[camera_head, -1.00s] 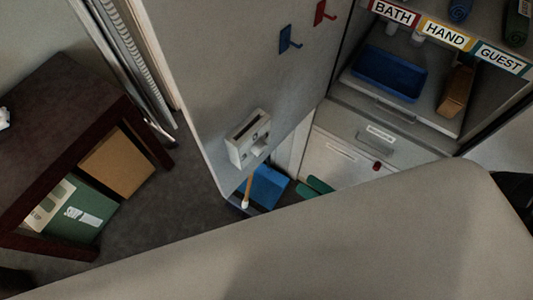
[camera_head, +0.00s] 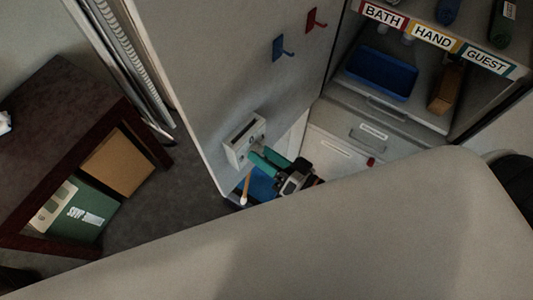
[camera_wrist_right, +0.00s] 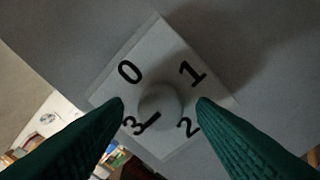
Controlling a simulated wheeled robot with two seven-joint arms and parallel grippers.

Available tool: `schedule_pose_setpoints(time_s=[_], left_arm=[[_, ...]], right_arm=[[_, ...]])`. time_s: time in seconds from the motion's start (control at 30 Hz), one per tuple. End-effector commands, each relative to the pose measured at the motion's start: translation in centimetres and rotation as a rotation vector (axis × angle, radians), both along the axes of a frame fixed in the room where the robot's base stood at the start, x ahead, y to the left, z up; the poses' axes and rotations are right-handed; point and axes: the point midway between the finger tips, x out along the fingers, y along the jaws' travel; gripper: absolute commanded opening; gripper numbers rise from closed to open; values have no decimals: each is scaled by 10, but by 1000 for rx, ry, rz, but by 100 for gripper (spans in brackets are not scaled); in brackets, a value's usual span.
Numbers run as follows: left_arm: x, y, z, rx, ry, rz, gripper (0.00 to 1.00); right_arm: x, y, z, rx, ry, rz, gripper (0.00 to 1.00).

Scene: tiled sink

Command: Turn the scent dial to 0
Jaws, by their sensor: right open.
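The scent dial unit is a white box (camera_head: 240,148) on the inner face of the grey door. In the right wrist view, its square plate (camera_wrist_right: 159,52) carries the figures 0, 1, 2 and 3. The round pale knob (camera_wrist_right: 160,92) in its middle has a dark pointer line directed toward the 3. My right gripper (camera_head: 262,158) is in front of the unit. In the right wrist view its two green fingers stand open, one on each side of the knob, with gaps showing between fingers and knob. My left gripper is not in view.
The grey door (camera_head: 205,70) bears a blue hook (camera_head: 280,48) and a red hook (camera_head: 314,20). A wooden-handled item (camera_head: 246,188) hangs below the dial unit. Shelves with a blue bin (camera_head: 382,74) stand at right. A dark table (camera_head: 60,115) stands at left.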

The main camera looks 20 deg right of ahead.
Motion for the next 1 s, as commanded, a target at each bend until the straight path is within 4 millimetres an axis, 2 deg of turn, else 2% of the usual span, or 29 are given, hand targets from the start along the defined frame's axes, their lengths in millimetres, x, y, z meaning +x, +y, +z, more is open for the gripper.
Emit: schedule_pose_setpoints(time_s=[0.13,0.4,0.73,1.0], left_arm=[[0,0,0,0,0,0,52],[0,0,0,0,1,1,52],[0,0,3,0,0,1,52],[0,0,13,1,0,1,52]], right_arm=[[0,0,0,0,0,0,50],[0,0,0,0,0,0,7],[0,0,1,-43,-25,0,7],[0,0,2,-197,-112,-1,7]])
